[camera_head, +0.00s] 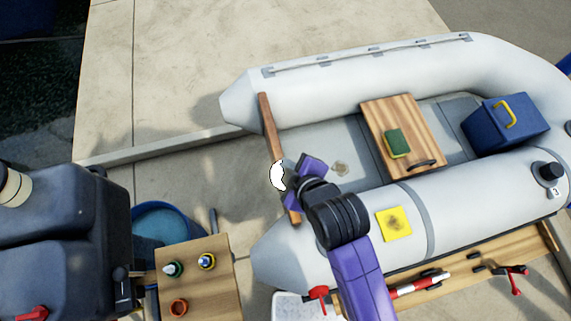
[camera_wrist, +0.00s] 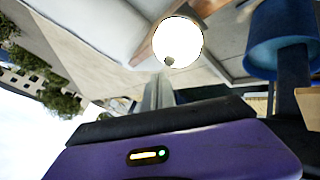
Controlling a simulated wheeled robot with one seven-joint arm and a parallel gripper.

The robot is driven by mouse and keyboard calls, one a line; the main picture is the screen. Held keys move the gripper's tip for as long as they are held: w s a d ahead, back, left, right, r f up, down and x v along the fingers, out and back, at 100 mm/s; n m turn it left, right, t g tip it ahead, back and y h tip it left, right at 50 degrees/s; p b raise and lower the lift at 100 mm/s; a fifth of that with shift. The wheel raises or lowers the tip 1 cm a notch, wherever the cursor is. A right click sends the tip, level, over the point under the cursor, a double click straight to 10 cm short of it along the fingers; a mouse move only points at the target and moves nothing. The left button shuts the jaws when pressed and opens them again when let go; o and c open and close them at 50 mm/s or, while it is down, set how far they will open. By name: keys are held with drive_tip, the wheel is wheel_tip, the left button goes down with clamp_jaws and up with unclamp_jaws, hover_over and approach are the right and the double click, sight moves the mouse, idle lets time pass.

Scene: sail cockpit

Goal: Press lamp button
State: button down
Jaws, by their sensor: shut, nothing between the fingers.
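The lamp (camera_head: 277,178) shows as a bright white round shape at the wooden transom board of the dinghy, partly covered by my gripper. In the wrist view the lamp (camera_wrist: 180,36) is a glowing white disc, with a small dark round spot, apparently its button (camera_wrist: 169,61), at its lower edge. My gripper (camera_head: 289,174) is shut and empty, right beside the lamp. In the wrist view its grey fingers (camera_wrist: 162,78) point up towards the dark spot and end just below it. I cannot tell whether they touch it.
The grey dinghy (camera_head: 330,88) holds a wooden board (camera_head: 375,110) with a green sponge (camera_head: 397,143) and a blue box (camera_head: 490,130). A small wooden table (camera_head: 215,290) with bottles, a blue bucket (camera_head: 165,212) and a dark motor (camera_head: 65,240) stand at left.

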wheel_tip(320, 180, up, 6)
drive_tip(key=p, duration=0.6)
idle(0.6)
